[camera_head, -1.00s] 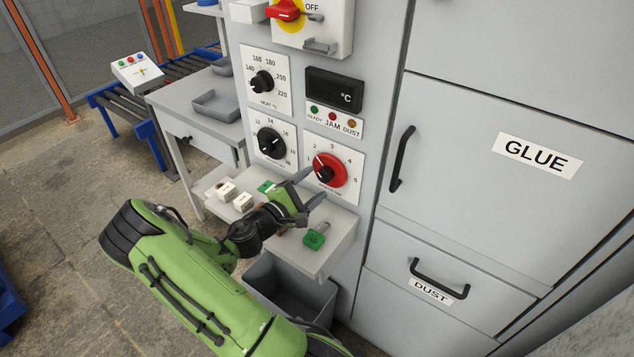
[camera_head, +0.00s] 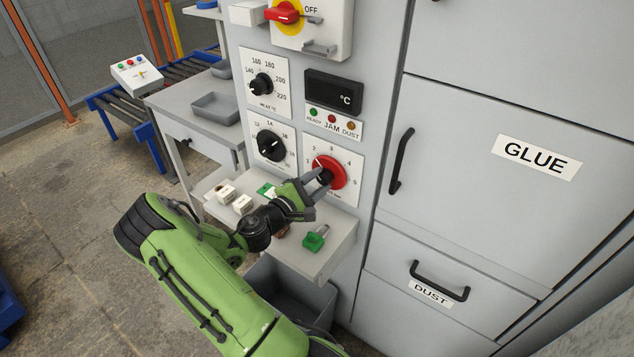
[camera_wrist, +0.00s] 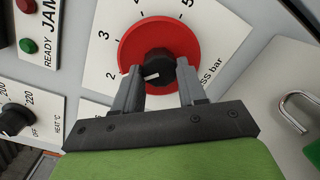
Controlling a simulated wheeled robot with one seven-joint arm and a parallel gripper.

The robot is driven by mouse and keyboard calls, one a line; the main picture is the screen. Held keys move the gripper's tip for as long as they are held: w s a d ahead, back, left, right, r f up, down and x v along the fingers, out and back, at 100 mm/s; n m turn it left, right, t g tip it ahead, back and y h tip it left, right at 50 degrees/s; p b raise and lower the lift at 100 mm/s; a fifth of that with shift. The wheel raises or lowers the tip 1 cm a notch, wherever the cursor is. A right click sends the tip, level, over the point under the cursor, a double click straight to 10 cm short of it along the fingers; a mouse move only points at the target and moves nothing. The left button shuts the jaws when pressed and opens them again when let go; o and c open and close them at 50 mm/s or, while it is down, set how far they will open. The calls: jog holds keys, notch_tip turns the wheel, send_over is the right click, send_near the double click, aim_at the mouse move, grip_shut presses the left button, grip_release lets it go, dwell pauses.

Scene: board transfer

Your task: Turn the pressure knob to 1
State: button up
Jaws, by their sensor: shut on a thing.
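The pressure knob is a red disc (camera_head: 338,168) with a black grip at its centre, on a white dial plate on the grey cabinet front. It fills the upper middle of the wrist view (camera_wrist: 165,30). My gripper (camera_head: 321,181) is at the knob, its two fingers on either side of the black grip and shut on it, as the wrist view also shows (camera_wrist: 158,80). A white pointer mark on the black grip (camera_wrist: 152,75) points roughly at 2. In the wrist view 2 to 5 are readable; the area of 1 is hidden behind the gripper.
A second black knob (camera_head: 270,146) is left of the pressure dial, with the heat knob (camera_head: 262,84) above it. A shelf (camera_head: 290,258) below holds a green padlock (camera_head: 315,239) and white blocks. The cabinet door handle (camera_head: 401,160) is to the right.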

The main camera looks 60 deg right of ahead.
jog(key=shift+n+p, duration=0.3)
jog(key=shift+p, duration=0.05)
jog(key=n+p, duration=0.3)
jog(key=shift+n, duration=0.3)
jog(key=shift+s+f+n+h+p, duration=0.1)
jog(key=shift+n+h+p, duration=0.15)
jog(key=shift+n+p, duration=0.8)
jog(key=shift+s+f+n+h+p, duration=0.1)
jog(key=shift+n+h+p, duration=0.15)
jog(key=shift+n+p, duration=0.8)
jog(key=shift+n, duration=0.5)
jog(key=shift+b, duration=0.3)
jog(key=o, duration=1.1)
jog(key=shift+w, duration=0.1)
jog(key=shift+c, duration=0.2)
jog(key=shift+a, duration=0.1)
jog(key=v, duration=1.5)
jog(key=shift+a, duration=0.4)
